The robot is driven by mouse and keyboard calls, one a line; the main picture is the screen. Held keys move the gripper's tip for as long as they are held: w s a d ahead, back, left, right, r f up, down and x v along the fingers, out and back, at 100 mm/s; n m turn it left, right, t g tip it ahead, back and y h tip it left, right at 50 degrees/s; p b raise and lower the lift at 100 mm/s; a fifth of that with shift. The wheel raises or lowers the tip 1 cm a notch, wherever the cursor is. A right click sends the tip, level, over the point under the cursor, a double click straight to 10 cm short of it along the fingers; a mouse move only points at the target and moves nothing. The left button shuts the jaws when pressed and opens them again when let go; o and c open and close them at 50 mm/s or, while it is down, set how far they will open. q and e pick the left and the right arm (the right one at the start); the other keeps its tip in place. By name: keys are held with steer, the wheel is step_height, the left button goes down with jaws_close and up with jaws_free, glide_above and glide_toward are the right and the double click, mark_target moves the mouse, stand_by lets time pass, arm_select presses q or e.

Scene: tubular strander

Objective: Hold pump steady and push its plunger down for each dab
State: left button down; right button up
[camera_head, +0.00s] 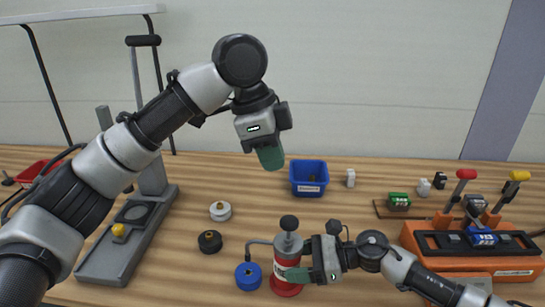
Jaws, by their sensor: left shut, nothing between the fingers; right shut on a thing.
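The pump (284,276) is a red bottle with a grey top and a dark plunger knob (289,222); it stands upright on the wooden table. A thin spout runs left from its top to above a round blue piece (248,276). My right gripper (297,274) comes in from the right and is shut on the pump's body. My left gripper (270,158) is shut and empty, its green fingers pointing down, in the air above and behind the plunger in the picture. The plunger knob stands up clear of the pump top.
A white round piece (220,211) and a black one (210,241) lie left of the pump. A blue bin (309,178) stands behind. A grey press-like stand (125,242) is at left. An orange machine with levers (470,249) is at right. Small blocks lie at the back right.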

steer(key=o, duration=1.2)
steer(key=shift+c, duration=0.2)
steer(key=shift+d, duration=0.1)
